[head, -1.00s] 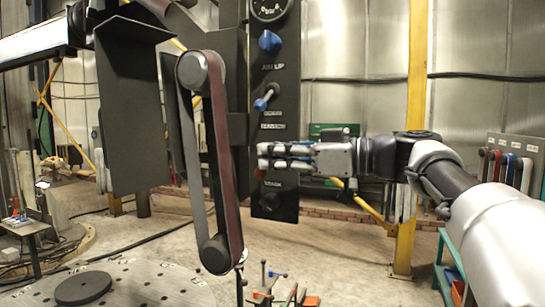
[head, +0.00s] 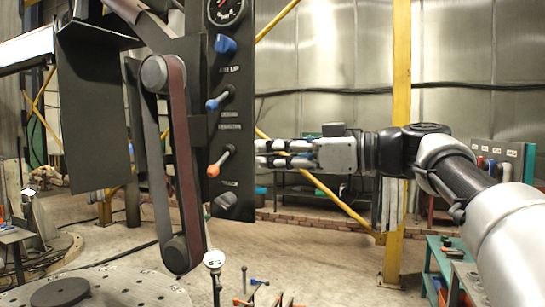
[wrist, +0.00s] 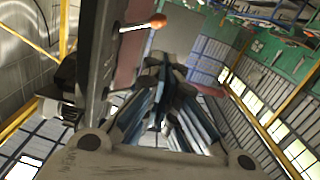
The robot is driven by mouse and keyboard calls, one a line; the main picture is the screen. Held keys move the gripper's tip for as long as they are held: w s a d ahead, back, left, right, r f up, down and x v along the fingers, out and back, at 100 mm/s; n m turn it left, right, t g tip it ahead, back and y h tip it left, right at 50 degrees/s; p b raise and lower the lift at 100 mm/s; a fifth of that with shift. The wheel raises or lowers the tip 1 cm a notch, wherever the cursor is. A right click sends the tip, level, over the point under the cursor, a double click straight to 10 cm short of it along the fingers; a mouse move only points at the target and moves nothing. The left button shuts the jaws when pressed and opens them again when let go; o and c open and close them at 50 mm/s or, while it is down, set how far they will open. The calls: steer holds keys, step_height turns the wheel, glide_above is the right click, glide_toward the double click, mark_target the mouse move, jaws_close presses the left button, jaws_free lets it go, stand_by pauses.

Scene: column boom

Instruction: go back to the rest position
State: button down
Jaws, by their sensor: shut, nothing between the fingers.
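My gripper (head: 260,153) is at the end of my arm, just right of the black control panel (head: 241,120) in the head view. Its fingers point left and are shut with nothing between them. On the panel, the orange-tipped lever (head: 221,160) is close to the left of the fingertips. A blue lever (head: 218,99) and a blue knob (head: 225,45) are above it, and a dark knob (head: 226,200) is below. The wrist view shows the gripper (wrist: 165,75) beside the panel (wrist: 97,70), with the orange-tipped lever (wrist: 157,21) above the fingers.
A belt grinder (head: 180,150) and a dark plate (head: 90,110) hang left of the panel. A round perforated table (head: 130,285) stands below. A yellow post (head: 400,150) is behind my arm, and a teal cart (head: 437,260) stands at lower right. Floor shows between.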

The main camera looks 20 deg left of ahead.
steer(key=s+d+f+m+t+h, duration=0.1)
steer(key=s+d+f+m+h, duration=0.4)
steer(key=s+d+f, duration=0.4)
steer(key=s+d+f+m+t+h, duration=0.1)
steer(key=s+d+f+m+h, duration=0.5)
steer(key=f, duration=1.2)
steer(key=s+d+f+m+t+h, duration=0.1)
steer(key=s+d+f+m+h, duration=0.5)
steer(key=s+d+f, duration=0.6)
steer(key=d+f+m, duration=0.1)
steer(key=d, duration=0.2)
steer(key=shift+d+f, duration=0.15)
steer(key=shift+d, duration=0.05)
steer(key=shift+s, duration=0.1)
